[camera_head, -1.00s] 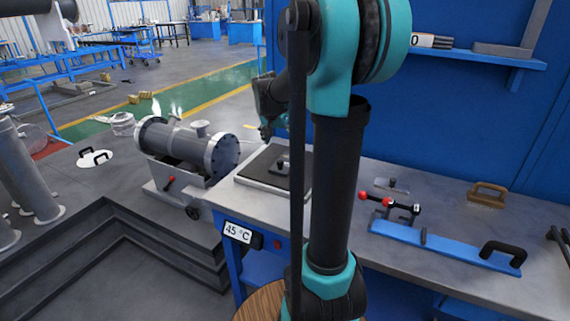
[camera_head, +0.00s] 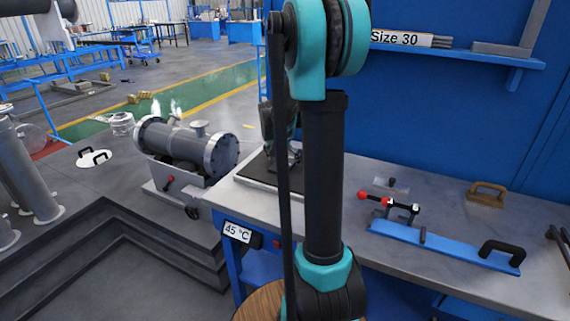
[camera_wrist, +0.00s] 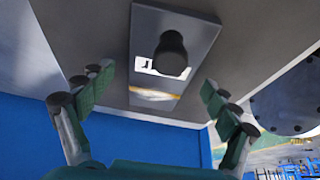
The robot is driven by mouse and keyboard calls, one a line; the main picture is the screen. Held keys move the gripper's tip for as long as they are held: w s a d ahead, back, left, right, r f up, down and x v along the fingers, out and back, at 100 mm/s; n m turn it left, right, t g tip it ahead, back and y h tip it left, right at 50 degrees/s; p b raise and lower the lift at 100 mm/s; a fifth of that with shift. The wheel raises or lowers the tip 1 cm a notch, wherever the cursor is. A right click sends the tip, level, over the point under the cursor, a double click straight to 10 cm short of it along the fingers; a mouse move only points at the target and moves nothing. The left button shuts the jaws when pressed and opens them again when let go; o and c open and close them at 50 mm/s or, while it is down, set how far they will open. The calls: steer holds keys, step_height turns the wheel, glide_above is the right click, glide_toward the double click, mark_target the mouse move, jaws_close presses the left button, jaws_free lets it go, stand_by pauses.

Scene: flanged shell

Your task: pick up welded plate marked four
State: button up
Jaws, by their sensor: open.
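A grey metal plate (camera_wrist: 198,32) with a black knob (camera_wrist: 172,54), a white label and a weld bead across it lies on a dark mat in the wrist view. The knob covers part of the label, so its marking cannot be read. My gripper (camera_wrist: 158,80) is open, with one green-padded finger on each side of the plate and nothing between them. In the head view my gripper (camera_head: 279,120) hangs above the dark mat (camera_head: 256,170), partly behind my own arm. The plate is mostly hidden there by my gripper and arm.
Another small plate with a knob (camera_head: 392,185) lies farther right on the bench. A blue fixture with a red-tipped clamp (camera_head: 440,249) and a brown-handled block (camera_head: 486,194) are nearby. A flanged shell (camera_head: 185,148) stands to the left. A blue wall (camera_head: 440,110) rises behind.

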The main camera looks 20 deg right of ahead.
steer(key=shift+c, duration=0.3)
steer(key=c, duration=1.9)
steer(key=shift+r, duration=0.1)
